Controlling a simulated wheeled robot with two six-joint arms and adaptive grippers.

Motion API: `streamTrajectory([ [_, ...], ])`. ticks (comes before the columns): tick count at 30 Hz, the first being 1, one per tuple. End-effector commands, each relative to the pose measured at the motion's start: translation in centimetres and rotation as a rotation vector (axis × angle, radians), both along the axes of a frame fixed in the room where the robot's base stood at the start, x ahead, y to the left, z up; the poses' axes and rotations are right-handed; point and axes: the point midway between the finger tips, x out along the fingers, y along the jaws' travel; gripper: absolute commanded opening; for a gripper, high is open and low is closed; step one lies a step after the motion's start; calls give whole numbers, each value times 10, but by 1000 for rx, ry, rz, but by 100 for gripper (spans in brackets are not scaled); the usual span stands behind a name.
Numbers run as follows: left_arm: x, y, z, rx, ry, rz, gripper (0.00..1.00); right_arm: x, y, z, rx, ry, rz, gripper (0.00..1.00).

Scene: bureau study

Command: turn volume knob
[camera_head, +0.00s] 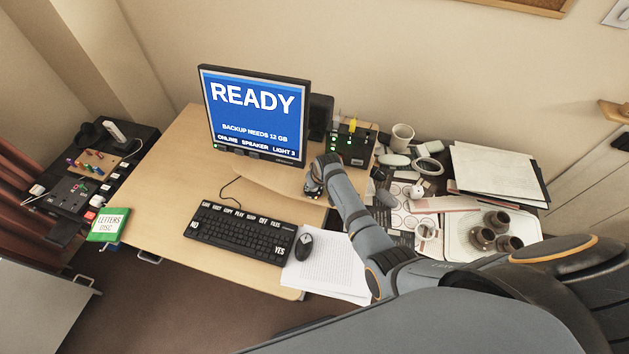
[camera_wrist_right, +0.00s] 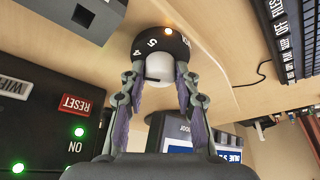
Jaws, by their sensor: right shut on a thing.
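A small orange light glows at the dial's edge. My right gripper (camera_wrist_right: 160,84) is shut on the knob, one finger on each side. In the head view, my right gripper (camera_head: 314,182) is at the desk's right side, below and right of the monitor, and mostly hides the knob. The knob's pointer setting cannot be made out. My left gripper is not in view.
The monitor (camera_head: 254,112) reads READY, with a dark speaker (camera_head: 320,116) behind it. A black box (camera_head: 350,146) with green lights stands close beyond my gripper. The keyboard (camera_head: 241,232), mouse (camera_head: 304,246) and papers (camera_head: 330,268) lie nearer. Mugs and papers crowd the right.

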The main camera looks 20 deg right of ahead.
Motion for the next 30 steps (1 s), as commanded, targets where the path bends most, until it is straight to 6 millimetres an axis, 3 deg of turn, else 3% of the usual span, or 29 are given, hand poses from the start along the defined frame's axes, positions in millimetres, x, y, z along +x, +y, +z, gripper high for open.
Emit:
streamTrajectory([
  [10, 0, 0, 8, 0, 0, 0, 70, 1, 1, 1, 1, -2, -140, 0],
  [26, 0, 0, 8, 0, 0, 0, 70, 0, 1, 0, 0, -1, -167, 0],
  [27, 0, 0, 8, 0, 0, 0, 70, 1, 1, 0, 0, -1, -167, 32],
  [30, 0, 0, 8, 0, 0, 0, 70, 0, 1, 0, 0, -1, -167, 46],
])
